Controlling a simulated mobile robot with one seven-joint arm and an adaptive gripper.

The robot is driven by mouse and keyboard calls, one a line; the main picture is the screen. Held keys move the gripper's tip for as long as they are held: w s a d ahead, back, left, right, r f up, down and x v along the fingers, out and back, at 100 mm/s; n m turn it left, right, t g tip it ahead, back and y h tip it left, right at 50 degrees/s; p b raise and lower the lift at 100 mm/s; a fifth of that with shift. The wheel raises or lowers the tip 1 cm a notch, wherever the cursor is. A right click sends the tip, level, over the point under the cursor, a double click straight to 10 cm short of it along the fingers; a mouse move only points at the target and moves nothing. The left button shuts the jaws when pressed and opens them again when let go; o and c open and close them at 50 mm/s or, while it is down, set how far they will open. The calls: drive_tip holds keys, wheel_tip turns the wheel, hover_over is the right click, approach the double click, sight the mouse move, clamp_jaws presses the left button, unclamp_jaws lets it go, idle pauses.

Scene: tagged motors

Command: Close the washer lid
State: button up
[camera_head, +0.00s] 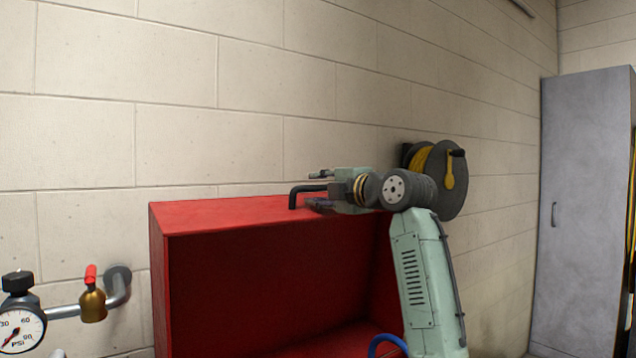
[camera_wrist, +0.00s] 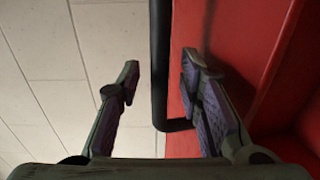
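The red washer lid (camera_head: 225,213) stands open, with its hollow dark-red inside facing the head camera. A black bent handle (camera_head: 293,197) sticks up at its top edge. My gripper (camera_head: 319,190) reaches in from the right at the top of the lid, level with the handle. In the wrist view, my gripper (camera_wrist: 160,68) is open, with one finger on each side of the black handle bar (camera_wrist: 159,50). Gaps show between the bar and both fingers. The red lid surface (camera_wrist: 182,140) lies behind the right finger. The washer's lower part is mostly out of view.
A pressure gauge (camera_head: 20,327) and a pipe valve with a red lever (camera_head: 92,300) are at the lower left. A hose reel (camera_head: 440,180) hangs on the block wall behind my arm. A grey cabinet (camera_head: 582,210) stands at the right. A blue hose (camera_head: 385,341) shows low down.

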drive_tip(key=shift+w+a, duration=0.15)
drive_tip(key=shift+w, duration=0.15)
drive_tip(key=shift+c, duration=0.4)
clamp_jaws()
idle(0.4)
